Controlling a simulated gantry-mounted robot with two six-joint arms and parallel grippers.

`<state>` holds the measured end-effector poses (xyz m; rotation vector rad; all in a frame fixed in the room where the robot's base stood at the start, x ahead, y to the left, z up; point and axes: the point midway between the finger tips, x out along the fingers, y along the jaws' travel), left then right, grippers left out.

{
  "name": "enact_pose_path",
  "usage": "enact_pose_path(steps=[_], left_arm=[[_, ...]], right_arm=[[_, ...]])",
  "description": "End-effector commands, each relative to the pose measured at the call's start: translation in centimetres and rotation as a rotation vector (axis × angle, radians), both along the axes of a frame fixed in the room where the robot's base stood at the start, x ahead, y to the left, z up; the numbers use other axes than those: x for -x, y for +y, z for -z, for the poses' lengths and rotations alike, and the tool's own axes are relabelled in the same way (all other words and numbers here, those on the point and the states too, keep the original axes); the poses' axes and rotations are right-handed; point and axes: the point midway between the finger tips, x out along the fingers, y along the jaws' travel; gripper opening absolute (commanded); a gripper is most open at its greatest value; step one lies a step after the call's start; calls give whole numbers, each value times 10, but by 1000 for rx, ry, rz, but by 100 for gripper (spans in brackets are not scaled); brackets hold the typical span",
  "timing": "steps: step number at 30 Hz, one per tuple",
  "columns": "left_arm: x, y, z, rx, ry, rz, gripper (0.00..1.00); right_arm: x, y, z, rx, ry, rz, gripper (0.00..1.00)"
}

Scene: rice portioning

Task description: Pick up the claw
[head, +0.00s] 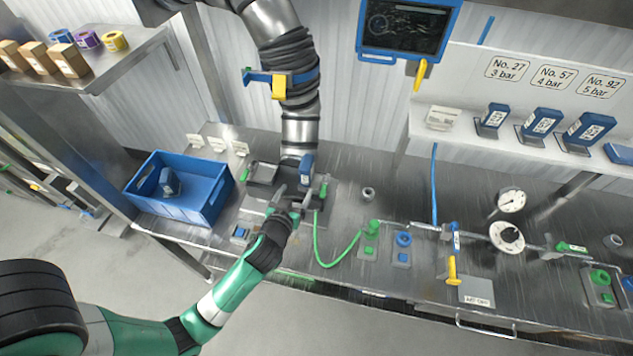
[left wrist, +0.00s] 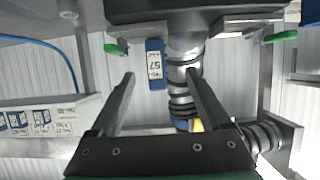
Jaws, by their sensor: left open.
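My left gripper (head: 289,200) is at the workbench beneath the ribbed metal duct. In the left wrist view its two fingers (left wrist: 160,76) are apart, with nothing held between them. Beyond them is a dark and grey metal fixture with green ends (left wrist: 278,37); its left green end is also in view. In the head view this fixture (head: 262,173) is partly hidden by my gripper. I cannot tell for sure which part is the claw. A blue block labelled 57 (left wrist: 155,64) is at the fixture, and it shows in the head view (head: 306,167). My right gripper is not in view.
A blue bin (head: 216,203) holding a blue block stands left of the fixture. A green hose (head: 335,262) runs right toward pipes, valves and gauges (head: 507,236). A shelf (head: 440,140) carries several blue blocks with pressure labels. The ribbed duct (head: 299,130) hangs above the fixture.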

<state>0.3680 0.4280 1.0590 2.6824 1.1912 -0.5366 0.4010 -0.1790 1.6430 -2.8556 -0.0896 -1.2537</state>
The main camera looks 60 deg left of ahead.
Motion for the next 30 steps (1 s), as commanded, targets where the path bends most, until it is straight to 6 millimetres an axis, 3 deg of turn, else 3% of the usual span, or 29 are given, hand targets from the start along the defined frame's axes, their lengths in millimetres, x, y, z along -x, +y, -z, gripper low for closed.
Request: enact_pose_path(steps=[9, 16, 24, 30], left_arm=[[-35, 37, 20, 0, -2, 1, 81], [-41, 44, 21, 0, -3, 0, 81], [-71, 72, 34, 0, -3, 0, 81], [-74, 75, 35, 1, -2, 2, 81]], right_arm=[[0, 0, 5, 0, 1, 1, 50], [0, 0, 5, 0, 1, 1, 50], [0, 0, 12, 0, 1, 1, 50], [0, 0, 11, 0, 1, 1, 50]])
